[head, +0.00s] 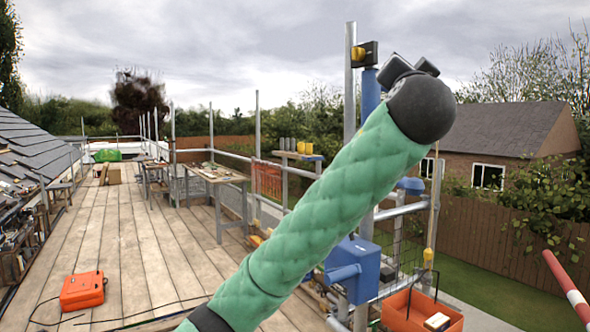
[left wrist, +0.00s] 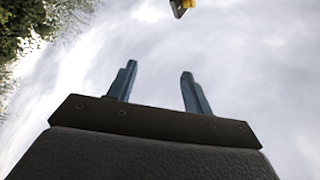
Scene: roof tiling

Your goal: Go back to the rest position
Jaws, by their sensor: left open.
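My left gripper (left wrist: 158,85) shows in the left wrist view with its two blue-grey fingers apart, open and empty. Only cloudy sky lies between and behind the fingers, so it is pointed upward. In the head view a green-sleeved arm of mine rises from the bottom edge to a black rounded joint in front of the scaffold; no gripper fingers can be made out there. My right gripper is in neither view.
A scaffold pole (head: 350,85) with a yellow and black fitting stands close behind the arm. A blue box (head: 352,268) and an orange crate (head: 408,318) are below it. An orange case (head: 82,291) lies on the boards; workbenches (head: 215,173) stand farther back.

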